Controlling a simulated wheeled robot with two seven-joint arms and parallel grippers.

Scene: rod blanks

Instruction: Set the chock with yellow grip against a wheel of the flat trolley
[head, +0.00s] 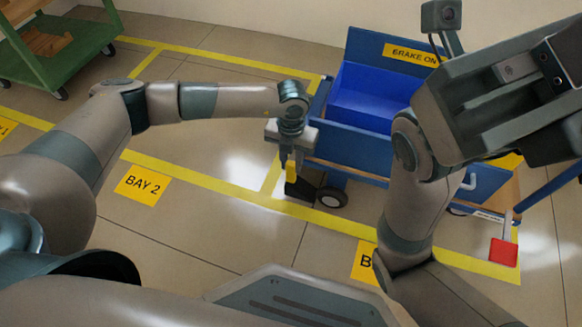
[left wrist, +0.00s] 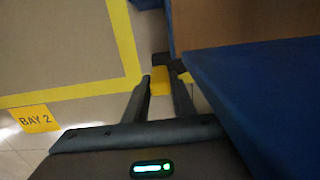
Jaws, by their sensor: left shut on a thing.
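My left gripper (head: 290,160) points down and is shut on the yellow grip (head: 291,171) of a chock. The chock's dark wedge (head: 300,189) is low near the floor, just left of a black wheel (head: 332,198) of the blue trolley (head: 345,150). I cannot tell whether wedge and wheel touch. In the left wrist view the yellow grip (left wrist: 159,82) sits between the fingers, with the blue trolley side (left wrist: 270,95) close on the right. That wheel is not visible there. My right arm's hand end is large at the upper right of the head view; its jaws cannot be made out.
The blue trolley carries a blue bin (head: 372,98) and a "BRAKE ON" sign (head: 409,54). A red plate (head: 503,252) is at its right end. A green trolley (head: 62,55) stands far left. Floor around the "BAY 2" label (head: 142,185) is clear.

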